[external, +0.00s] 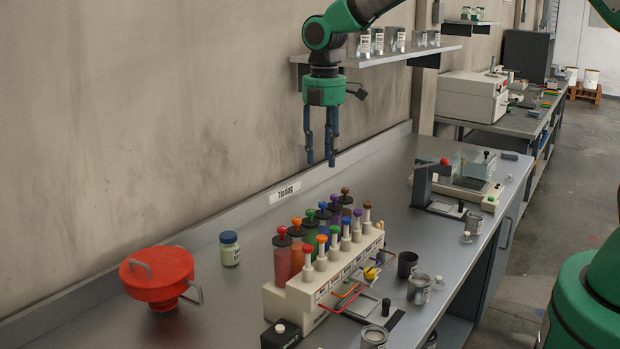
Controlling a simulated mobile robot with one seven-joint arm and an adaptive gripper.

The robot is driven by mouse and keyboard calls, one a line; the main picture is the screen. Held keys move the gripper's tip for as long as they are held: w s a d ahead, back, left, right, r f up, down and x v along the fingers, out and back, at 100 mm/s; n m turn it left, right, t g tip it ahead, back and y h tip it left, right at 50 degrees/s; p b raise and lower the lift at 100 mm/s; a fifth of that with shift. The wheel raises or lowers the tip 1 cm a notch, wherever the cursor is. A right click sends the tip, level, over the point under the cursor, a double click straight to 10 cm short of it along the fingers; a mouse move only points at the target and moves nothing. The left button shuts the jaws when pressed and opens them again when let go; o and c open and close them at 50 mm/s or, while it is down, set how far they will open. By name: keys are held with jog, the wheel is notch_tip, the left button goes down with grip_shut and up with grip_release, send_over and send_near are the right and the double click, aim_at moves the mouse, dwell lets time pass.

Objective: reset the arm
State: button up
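My gripper (321,158) hangs pointing down from my green and dark arm, above the back part of the grey bench (233,292) near the wall. Its blue fingers are apart with nothing between them, so it is open and empty. It is clear of the bench top, behind the tinting dispenser (310,291) with its colored canisters. Nothing visible touches the fingers.
A shelf (376,59) with several cans is close behind my arm. A red funnel-like vessel (157,272) and a lidded jar (230,248) stand at the left. A lever device (424,186) is at the right. Small cans (419,289) stand near the front edge.

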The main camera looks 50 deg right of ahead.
jog(key=s+d+r+m+t+b, duration=0.1)
jog(key=s+r+m+b, duration=0.2)
jog(key=s, duration=0.4)
jog(key=s+r+m+t+b, duration=0.1)
jog(key=s+r+m, duration=0.1)
jog(key=s+r, duration=0.35)
jog(key=s+d+r+m+t+b, duration=0.1)
jog(key=s+r+m+b, duration=0.15)
jog(key=s, duration=0.55)
jog(key=s+f+m+t+b, duration=0.1)
jog(key=s+f+m+b, duration=0.1)
jog(key=s, duration=0.8)
jog(key=s+f+m+t+b, duration=0.1)
jog(key=s+m, duration=0.4)
jog(key=s, duration=0.5)
jog(key=shift+s+d+f+t+b, duration=0.15)
jog(key=shift+s+f+t+b, duration=0.2)
jog(key=shift+f+b, duration=0.35)
jog(key=shift+r+m, duration=0.15)
jog(key=shift+m, duration=0.1)
dwell(0.3)
